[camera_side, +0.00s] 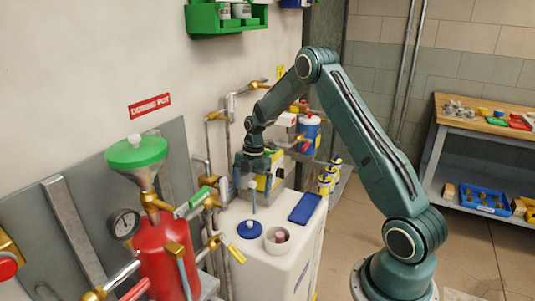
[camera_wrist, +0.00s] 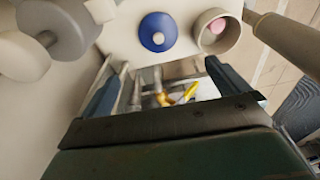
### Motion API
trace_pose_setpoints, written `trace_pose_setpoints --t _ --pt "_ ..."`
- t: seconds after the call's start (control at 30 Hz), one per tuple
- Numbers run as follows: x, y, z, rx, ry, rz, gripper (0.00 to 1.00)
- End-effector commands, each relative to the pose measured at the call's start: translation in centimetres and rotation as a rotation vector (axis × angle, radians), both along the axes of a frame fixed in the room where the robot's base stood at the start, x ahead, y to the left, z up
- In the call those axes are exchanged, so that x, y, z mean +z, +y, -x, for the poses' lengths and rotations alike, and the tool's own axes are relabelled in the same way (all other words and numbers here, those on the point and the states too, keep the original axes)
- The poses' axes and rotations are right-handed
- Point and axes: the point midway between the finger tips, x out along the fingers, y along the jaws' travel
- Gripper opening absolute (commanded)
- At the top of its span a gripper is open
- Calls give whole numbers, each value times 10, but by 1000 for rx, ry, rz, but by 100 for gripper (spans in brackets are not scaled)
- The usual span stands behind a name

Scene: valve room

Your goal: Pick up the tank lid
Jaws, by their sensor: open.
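The tank lid (camera_side: 250,229) is a round blue disc with a pale knob in its middle. It lies flat on top of the white tank (camera_side: 288,262), near the front edge. It also shows in the wrist view (camera_wrist: 149,43), top centre, beyond the fingertips. My gripper (camera_side: 253,190) hangs over the back part of the tank, behind and above the lid. In the wrist view my gripper (camera_wrist: 162,72) has its two blue-grey fingers wide apart, with nothing held between them. The lid is clear of both fingers.
A pale round cup (camera_side: 277,246) with a pink piece inside stands right of the lid. A dark blue pad (camera_side: 305,208) lies on the tank's right side. A red dosing pot (camera_side: 168,260) with brass pipes and valves crowds the left. Yellow-handled pipework (camera_side: 236,252) stands close to the tank's front.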

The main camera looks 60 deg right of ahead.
Motion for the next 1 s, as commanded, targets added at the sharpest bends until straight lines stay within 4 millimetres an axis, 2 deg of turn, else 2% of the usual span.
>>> trace_pose_setpoints --t 0.1,0.43,0.57,1.0 --pt "-14 -6 0 34 3 -9 100" --pt "-20 -7 0 47 4 -12 100" --pt "-29 -6 0 47 4 -12 100" --pt "-89 4 0 47 6 -12 100"
